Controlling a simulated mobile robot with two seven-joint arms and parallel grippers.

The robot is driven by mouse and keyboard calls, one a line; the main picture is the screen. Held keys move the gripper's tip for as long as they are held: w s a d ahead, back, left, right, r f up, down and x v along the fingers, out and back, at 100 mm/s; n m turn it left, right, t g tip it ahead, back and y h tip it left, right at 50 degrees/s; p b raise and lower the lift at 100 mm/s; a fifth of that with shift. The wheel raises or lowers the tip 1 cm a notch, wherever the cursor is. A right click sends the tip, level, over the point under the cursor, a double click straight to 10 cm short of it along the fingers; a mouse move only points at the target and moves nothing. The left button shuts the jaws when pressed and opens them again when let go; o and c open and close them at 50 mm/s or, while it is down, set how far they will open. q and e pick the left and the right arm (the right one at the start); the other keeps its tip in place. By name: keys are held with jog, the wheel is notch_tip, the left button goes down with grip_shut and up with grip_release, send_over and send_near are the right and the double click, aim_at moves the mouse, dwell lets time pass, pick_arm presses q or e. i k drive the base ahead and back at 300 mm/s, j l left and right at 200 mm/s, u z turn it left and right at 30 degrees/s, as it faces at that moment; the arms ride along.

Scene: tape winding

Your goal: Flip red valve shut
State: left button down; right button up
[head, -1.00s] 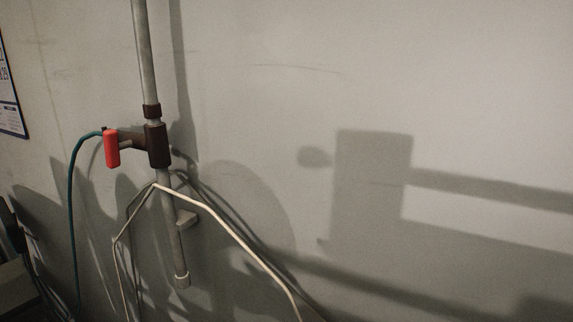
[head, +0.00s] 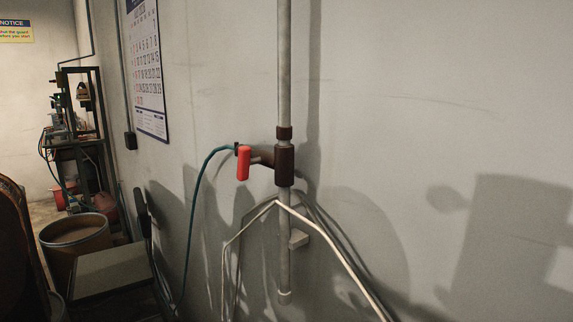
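The red valve handle (head: 243,163) hangs vertically at the left end of a brown side fitting, near the middle of the head view. The fitting joins a brown tee (head: 284,166) on a grey vertical pipe (head: 285,70) along the wall. A teal hose (head: 197,190) runs from the valve down to the left. Neither of my grippers is in view, and nothing touches the handle.
Bent pale rods (head: 335,252) stand in front of the lower pipe. At left are a flat-topped box (head: 110,270), a round drum (head: 75,235) and a rack of equipment (head: 78,130). A calendar (head: 146,65) hangs on the wall. The wall at right is bare apart from shadows.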

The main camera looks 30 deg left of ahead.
aim_at(245, 160)
jog(key=k+l+u, duration=0.1)
jog(key=u, duration=0.8)
